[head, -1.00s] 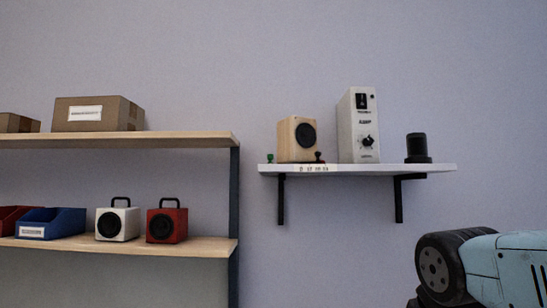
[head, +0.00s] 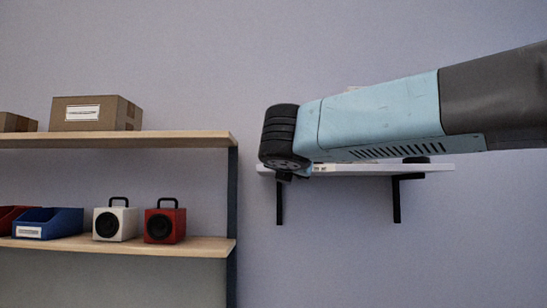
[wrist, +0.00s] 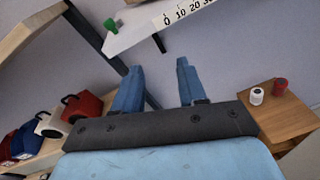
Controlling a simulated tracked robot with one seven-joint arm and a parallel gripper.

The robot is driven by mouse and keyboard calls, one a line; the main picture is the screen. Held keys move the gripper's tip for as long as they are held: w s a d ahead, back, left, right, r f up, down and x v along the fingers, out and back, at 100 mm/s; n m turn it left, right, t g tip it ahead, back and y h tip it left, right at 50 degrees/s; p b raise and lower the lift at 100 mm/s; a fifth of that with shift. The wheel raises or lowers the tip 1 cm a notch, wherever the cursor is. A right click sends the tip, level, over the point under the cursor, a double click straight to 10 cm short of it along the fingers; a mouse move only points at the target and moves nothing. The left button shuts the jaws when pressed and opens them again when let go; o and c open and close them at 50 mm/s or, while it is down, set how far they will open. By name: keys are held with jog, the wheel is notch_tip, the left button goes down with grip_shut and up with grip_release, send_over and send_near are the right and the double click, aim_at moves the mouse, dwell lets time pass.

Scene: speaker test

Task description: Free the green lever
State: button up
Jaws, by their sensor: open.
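The green lever (wrist: 111,26) shows in the wrist view at the edge of the white wall shelf (wrist: 134,34), next to a number scale (wrist: 181,12). In the head view my arm hides the lever and most of what stands on the shelf (head: 436,168). My gripper (wrist: 158,72) is open, its two blue fingers apart with nothing between them. The fingers are apart from the lever, which appears beyond and to the left of them in the wrist view. Whatever holds the lever cannot be made out.
A wooden rack (head: 120,138) stands left, with a cardboard box (head: 95,113), a blue bin (head: 50,222), a white speaker (head: 115,221) and a red speaker (head: 165,222). The wrist view shows a wooden table (wrist: 280,118) with a white can (wrist: 257,96) and a red can (wrist: 280,86).

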jog(key=a+r+n+t+y, duration=0.1)
jog(key=a+r+n+t, duration=0.1)
jog(key=a+r+n, duration=0.25)
jog(key=shift+m, duration=0.25)
jog(key=w, duration=1.4)
jog(key=shift+a+r, duration=0.1)
